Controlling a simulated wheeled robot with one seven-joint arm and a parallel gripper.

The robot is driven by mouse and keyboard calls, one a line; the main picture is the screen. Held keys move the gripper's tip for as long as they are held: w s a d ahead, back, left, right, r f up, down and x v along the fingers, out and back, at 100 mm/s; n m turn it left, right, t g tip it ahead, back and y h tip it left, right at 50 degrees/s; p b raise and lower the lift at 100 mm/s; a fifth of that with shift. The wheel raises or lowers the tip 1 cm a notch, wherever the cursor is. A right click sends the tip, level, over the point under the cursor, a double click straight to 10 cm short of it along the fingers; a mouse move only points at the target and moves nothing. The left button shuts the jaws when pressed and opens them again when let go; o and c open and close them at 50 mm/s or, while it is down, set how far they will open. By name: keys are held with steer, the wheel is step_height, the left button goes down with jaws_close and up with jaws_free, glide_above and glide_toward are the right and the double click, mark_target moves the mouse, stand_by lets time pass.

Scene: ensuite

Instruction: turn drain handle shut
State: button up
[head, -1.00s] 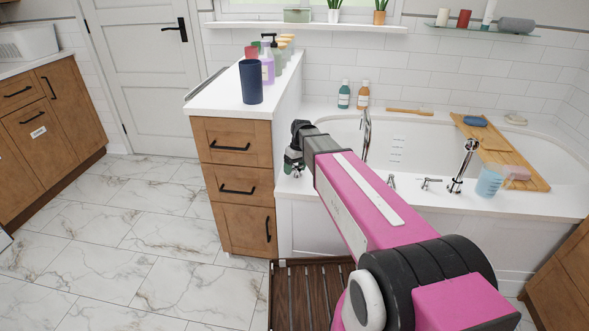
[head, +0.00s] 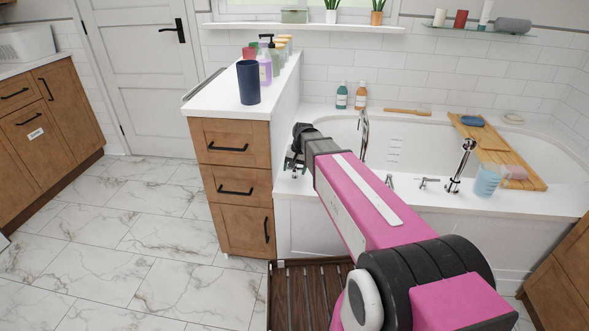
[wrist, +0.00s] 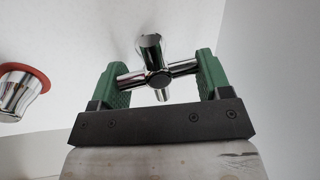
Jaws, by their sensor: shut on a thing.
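The drain handle is a chrome cross-shaped knob (wrist: 158,78) with a round centre, seen close up in the wrist view. My gripper (wrist: 163,80) has green pads on either side of it, touching the ends of two opposite arms of the cross. It is shut on the handle. In the head view my gripper (head: 294,164) is at the left end of the tub's white deck, beside the drawer cabinet. The handle is small and partly hidden there by my gripper.
A chrome fitting with a red ring (wrist: 20,90) is left of my gripper. The wooden drawer cabinet (head: 236,190) stands close on the left, with a dark blue cup (head: 248,82) on top. Tub taps (head: 428,183) and a bamboo tray (head: 500,155) are to the right.

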steer(key=shift+a+m, duration=0.15)
steer(key=shift+m, duration=0.25)
steer(key=o, duration=0.7)
step_height(320, 180, up, 11)
steer(key=d, duration=0.2)
steer(key=shift+s+f, duration=0.15)
stand_by(0.4)
